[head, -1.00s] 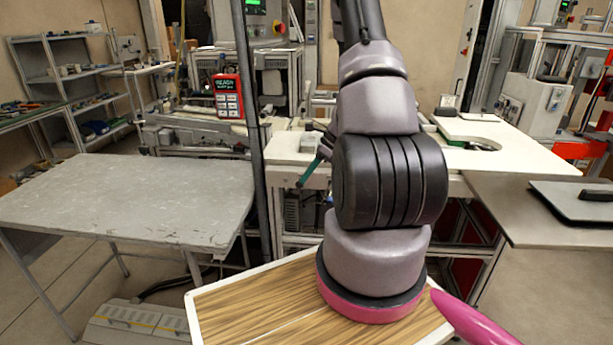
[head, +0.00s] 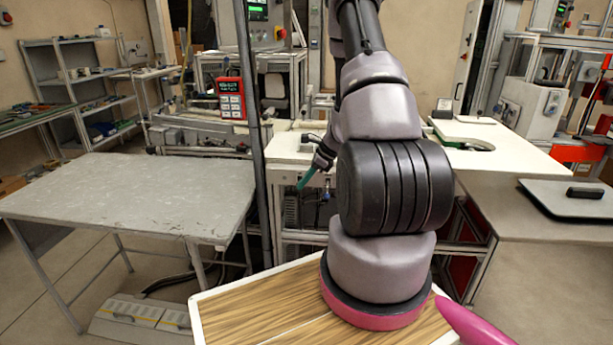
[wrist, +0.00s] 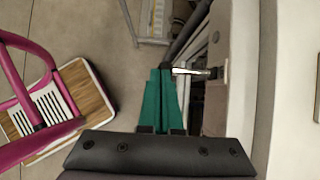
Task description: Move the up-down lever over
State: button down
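My gripper (wrist: 161,73) shows in the wrist view as two green fingers with their tips together, with nothing visible between them. A short metal lever (wrist: 190,71) with a dark mount sticks out from the light panel at the right. Its free end is right beside the fingertips; I cannot tell whether they touch. In the head view my gripper (head: 302,184) points down and left in front of the white workbench. A small dark piece (head: 309,138) stands out above it on the bench; I cannot tell whether it is the lever. My arm hides part of the bench.
A grey table (head: 130,195) stands left, with a dark upright post (head: 255,130) between it and the white bench (head: 510,150). A grey counter with a dark flat case (head: 570,203) is at right. Floor shows at left.

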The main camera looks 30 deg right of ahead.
jog(key=shift+s, duration=0.1)
dwell(0.3)
jog(key=shift+r, duration=0.8)
jog(key=s+d+r, duration=0.2)
jog(key=s+r, duration=0.7)
jog(key=shift+s+d+r, duration=0.25)
jog(key=shift+d+r, duration=0.1)
